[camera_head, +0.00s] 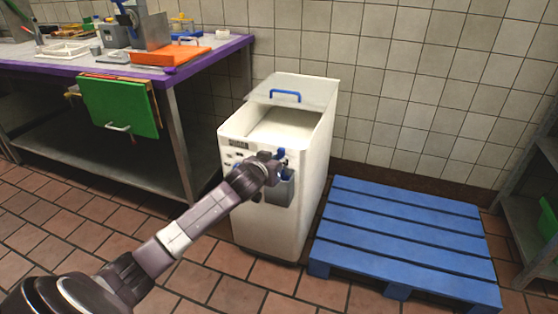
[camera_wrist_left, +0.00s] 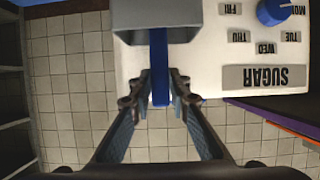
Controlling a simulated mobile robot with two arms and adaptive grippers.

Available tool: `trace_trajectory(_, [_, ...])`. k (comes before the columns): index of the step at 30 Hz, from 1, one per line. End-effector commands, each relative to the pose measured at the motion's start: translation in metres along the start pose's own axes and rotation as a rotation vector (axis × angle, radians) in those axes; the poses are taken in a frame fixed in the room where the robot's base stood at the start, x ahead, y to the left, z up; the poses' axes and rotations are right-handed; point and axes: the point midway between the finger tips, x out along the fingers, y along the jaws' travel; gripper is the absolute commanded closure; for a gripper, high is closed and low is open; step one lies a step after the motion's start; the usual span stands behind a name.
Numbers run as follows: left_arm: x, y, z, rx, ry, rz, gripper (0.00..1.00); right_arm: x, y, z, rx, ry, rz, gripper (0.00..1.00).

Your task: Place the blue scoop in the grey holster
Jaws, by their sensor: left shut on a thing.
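The grey holster (camera_head: 284,190) is fixed on the front of the white sugar bin (camera_head: 312,190). It also shows at the top of the left wrist view (camera_wrist_left: 135,17), which sees the bin upside down. My left gripper (camera_head: 276,164) is at the holster's upper edge. In the left wrist view my left gripper (camera_wrist_left: 160,90) is shut on the blue scoop (camera_wrist_left: 159,65) by its handle. The handle runs to the holster; the scoop's bowl is hidden, so I cannot tell how deep it sits. My right gripper is out of view.
The bin's lid with a blue handle (camera_head: 285,95) is pushed back, leaving the top open. A blue pallet (camera_head: 400,235) lies on the floor to the right. A steel table with a purple edge (camera_head: 212,52) and a hanging green board (camera_head: 118,106) stand left.

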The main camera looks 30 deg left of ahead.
Motion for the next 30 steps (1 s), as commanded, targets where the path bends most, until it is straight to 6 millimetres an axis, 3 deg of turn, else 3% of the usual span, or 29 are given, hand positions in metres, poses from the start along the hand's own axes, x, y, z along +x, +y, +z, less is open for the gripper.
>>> trace_trajectory(1, [0.000, 0.000, 0.001, -0.001, 0.000, 0.000, 1.00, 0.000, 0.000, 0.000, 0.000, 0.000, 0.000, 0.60])
trace_trajectory(2, [0.000, 0.000, 0.001, 0.000, 0.000, 0.000, 0.81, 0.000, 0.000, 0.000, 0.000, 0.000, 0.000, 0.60])
trace_trajectory(6, [0.000, 0.000, 0.001, 0.000, 0.000, 0.000, 0.66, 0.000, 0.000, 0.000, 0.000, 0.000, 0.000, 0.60])
trace_trajectory(15, [0.000, 0.000, -0.001, 0.000, 0.000, 0.000, 0.66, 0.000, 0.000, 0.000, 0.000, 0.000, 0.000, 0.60])
trace_trajectory(19, [-0.010, 0.000, -0.001, -0.001, -0.001, 0.000, 0.66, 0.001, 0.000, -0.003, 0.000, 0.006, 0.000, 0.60])
trace_trajectory(30, [-0.078, 0.000, -0.001, 0.001, -0.002, 0.001, 0.66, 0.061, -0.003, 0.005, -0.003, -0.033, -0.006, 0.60])
